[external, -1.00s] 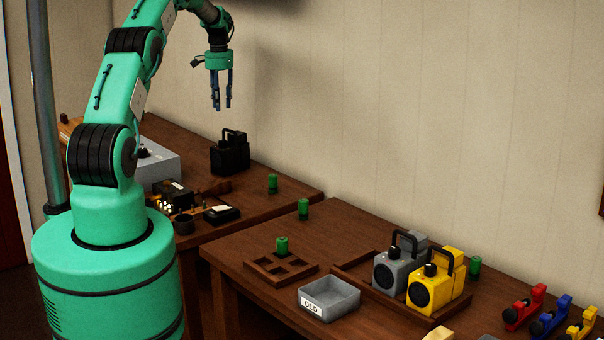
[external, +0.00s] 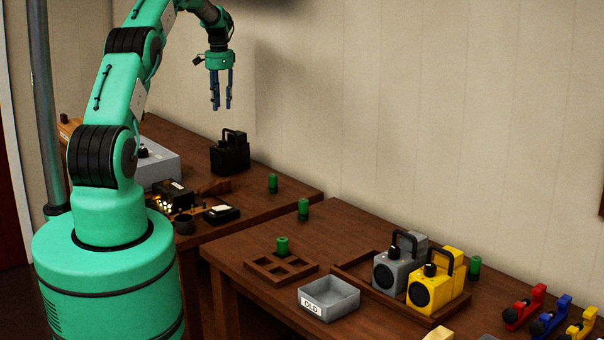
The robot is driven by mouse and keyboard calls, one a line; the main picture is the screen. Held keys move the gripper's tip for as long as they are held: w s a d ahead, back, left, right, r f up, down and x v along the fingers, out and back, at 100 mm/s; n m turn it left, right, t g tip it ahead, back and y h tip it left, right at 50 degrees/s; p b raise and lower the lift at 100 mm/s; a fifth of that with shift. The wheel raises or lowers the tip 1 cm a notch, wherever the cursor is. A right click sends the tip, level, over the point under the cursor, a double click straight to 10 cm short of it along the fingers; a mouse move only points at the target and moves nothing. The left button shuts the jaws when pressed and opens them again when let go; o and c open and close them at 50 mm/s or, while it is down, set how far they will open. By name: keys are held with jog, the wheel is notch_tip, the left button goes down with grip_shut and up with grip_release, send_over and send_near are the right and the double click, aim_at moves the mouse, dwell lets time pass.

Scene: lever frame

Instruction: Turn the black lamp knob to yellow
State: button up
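The black lamp (external: 230,157) stands upright on the far left table, near the wall, with a handle on top. Its knob is too small and dark to make out, and so is any colour marking on it. My gripper (external: 221,106) hangs pointing down in the air above the black lamp, apart from it. Its two fingers are spread with a gap between them, and nothing is held.
A grey lamp (external: 390,277) and a yellow lamp (external: 425,295) stand in a wooden tray on the near table. Several green cylinders stand around. A grey bin (external: 345,292) marked OLD and a box (external: 158,168) are also there. The air around my gripper is clear.

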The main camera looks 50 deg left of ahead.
aim_at(222, 140)
notch_tip(222, 140, down, 13)
jog(key=shift+f, duration=0.2)
dwell(0.5)
